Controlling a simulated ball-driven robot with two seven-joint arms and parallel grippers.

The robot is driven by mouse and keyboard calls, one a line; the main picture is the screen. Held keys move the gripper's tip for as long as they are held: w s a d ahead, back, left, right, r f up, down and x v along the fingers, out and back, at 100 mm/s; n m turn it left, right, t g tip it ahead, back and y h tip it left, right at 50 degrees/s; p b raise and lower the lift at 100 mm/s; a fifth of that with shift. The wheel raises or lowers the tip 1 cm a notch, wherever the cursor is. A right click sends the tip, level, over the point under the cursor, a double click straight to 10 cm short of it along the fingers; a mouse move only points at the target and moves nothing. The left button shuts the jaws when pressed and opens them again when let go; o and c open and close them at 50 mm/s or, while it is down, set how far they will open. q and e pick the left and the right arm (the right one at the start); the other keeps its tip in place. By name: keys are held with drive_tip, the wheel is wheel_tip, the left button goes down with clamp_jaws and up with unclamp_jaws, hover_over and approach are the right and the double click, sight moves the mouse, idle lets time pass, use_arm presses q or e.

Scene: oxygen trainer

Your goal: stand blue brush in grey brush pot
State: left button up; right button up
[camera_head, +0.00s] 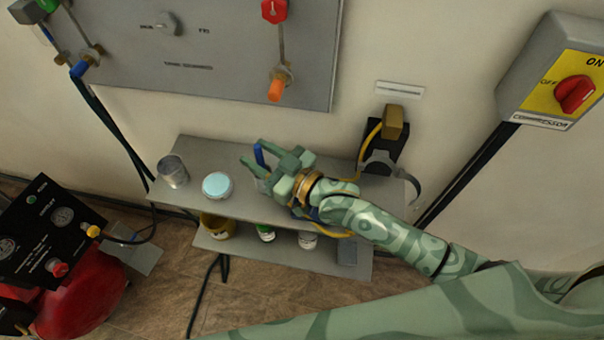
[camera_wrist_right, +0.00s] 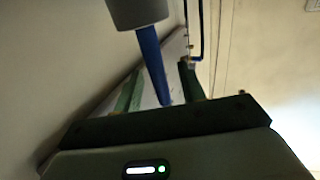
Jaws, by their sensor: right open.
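My right gripper is open, with a finger (camera_wrist_right: 188,78) on either side of the brush. My left gripper is not in view.
Several containers sit on the lower board. The wall panel (camera_head: 215,75) is behind; a red compressor (camera_head: 90,295) stands at left.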

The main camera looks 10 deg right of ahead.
drive_tip(key=p+v, duration=0.2)
drive_tip(key=v, duration=1.4)
